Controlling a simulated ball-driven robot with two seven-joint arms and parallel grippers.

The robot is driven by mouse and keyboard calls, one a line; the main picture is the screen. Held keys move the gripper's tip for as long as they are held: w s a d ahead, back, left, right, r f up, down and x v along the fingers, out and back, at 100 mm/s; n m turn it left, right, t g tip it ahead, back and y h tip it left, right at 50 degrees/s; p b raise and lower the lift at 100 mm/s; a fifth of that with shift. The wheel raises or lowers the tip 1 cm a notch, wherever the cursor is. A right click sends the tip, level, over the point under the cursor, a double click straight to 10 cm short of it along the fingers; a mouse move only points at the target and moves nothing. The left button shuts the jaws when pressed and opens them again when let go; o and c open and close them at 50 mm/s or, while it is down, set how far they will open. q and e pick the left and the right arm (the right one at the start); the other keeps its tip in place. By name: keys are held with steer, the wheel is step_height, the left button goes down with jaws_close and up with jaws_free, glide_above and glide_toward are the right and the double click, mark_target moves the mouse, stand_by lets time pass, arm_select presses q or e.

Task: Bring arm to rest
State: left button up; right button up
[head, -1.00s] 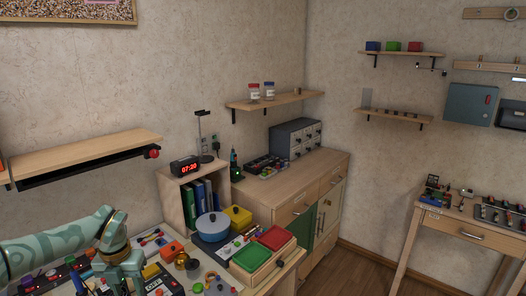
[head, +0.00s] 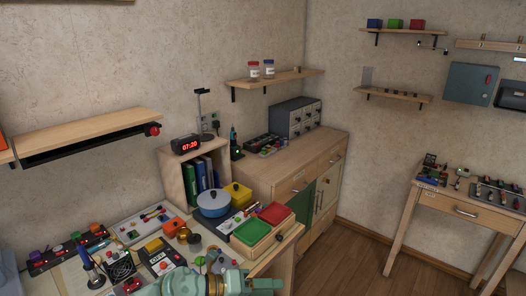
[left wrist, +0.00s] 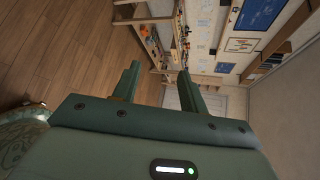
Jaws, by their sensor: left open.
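My left arm (head: 215,284) shows as a pale green piece at the bottom edge of the head view, in front of the cluttered desk. Its fingertips cannot be made out there. In the left wrist view my left gripper (left wrist: 160,68) has its two dark green fingers apart with nothing between them. It points out over open floor, with furniture far beyond. My right gripper is in neither view.
A wooden shelf (head: 82,131) juts from the wall above. The wooden floor (left wrist: 60,50) is clear in the left wrist view.

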arm_select(q)
step_height(320, 180, up, 6)
steer(key=s+d+f+n+t+h, duration=0.1)
steer(key=d+n+t+h, duration=0.1)
steer(key=n+t, duration=0.3)
steer(key=a+r+n+t+y, duration=0.3)
steer(key=a+n+t+y, duration=0.55)
steer(key=n, duration=0.45)
steer(key=s+a+f+n+g+y, duration=0.25)
steer(key=a+f+n+y, duration=0.2)
steer(key=a, duration=0.35)
steer(key=s+a+f+n+g+y, duration=0.1)
steer(key=s+a+f+n+y, duration=0.3)
steer(key=a, duration=0.3)
steer(key=s+a+f+n+g+y, duration=0.35)
steer(key=s+a+g, duration=0.45)
steer(key=s, duration=0.6)
steer(key=s+d+f+g+h, duration=0.1)
steer(key=s+d+f, duration=0.1)
steer(key=f, duration=1.1)
steer(key=s+d+f+g+h, duration=0.1)
steer(key=s+d+f+h, duration=0.1)
steer(key=f, duration=1.1)
steer(key=s+f+n+g+h, duration=0.1)
steer(key=s+f+n+g, duration=0.1)
steer(key=s+f, duration=1.4)
steer(key=s+n, duration=0.1)
steer(key=s, duration=0.3)
steer(key=shift+f+g, duration=0.35)
steer(key=shift+g, duration=0.05)
